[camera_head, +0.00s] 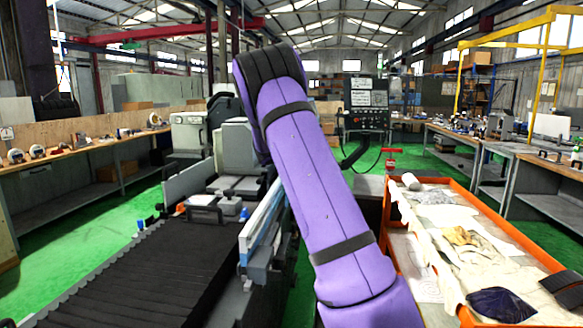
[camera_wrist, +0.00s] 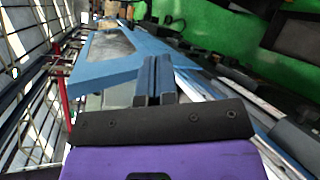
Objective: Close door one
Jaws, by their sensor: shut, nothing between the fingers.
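A blue-framed panel with a grey window (camera_wrist: 108,46), which looks like a machine door, lies across the upper left of the wrist view. My gripper (camera_wrist: 155,62) is shut and empty, with its fingers side by side close to the panel's right part. I cannot tell whether they touch it. In the head view a narrow blue and white panel (camera_head: 262,222) stands at the front of the grinder, probably the same door, seen nearly edge-on. My purple arm covers what is behind it there, and my gripper is hidden. No label marks door one.
The grinder's black bellows cover (camera_head: 150,268) fills the lower left. A control panel on a post (camera_head: 366,105) stands behind my arm. An orange-edged cart (camera_head: 520,240) with cloths and tools is close on the right. Workbenches line both sides, with green floor between.

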